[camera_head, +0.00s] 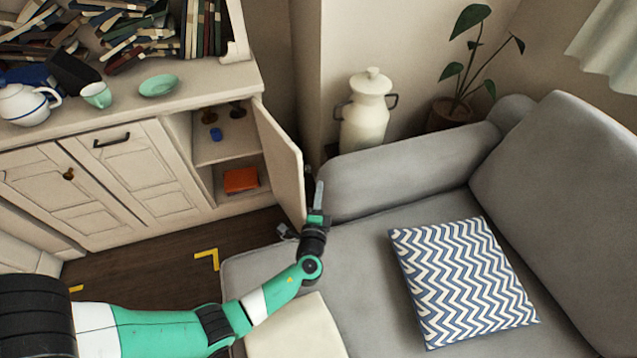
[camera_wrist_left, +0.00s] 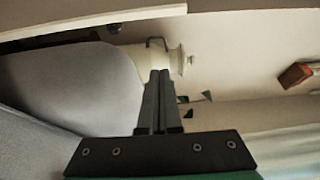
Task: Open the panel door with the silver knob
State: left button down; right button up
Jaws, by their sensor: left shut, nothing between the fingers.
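The cream panel door (camera_head: 280,165) on the right of the cabinet stands wide open, swung out toward the sofa. I cannot make out a silver knob; the door's outer face is mostly turned away in the head view. The open compartment (camera_head: 232,150) shows an orange-red box (camera_head: 240,180) and a small blue item (camera_head: 216,134). My right gripper is not in view.
A grey sofa (camera_head: 400,170) with a zigzag cushion (camera_head: 463,280) fills the right side. A white jar (camera_head: 366,115) stands behind it. Closed doors with a black handle (camera_head: 112,140) and brown knob (camera_head: 68,174) are left. Dark floor (camera_head: 150,268) lies before the cabinet.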

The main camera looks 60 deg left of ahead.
pick_arm(q)
jog(key=w+a+b, duration=0.1)
jog(key=a+b, duration=0.1)
jog(key=a, duration=0.7)
jog(key=shift+a+f+b, duration=0.25)
jog(key=shift+a+b, duration=0.05)
jog(key=shift+a, duration=0.05)
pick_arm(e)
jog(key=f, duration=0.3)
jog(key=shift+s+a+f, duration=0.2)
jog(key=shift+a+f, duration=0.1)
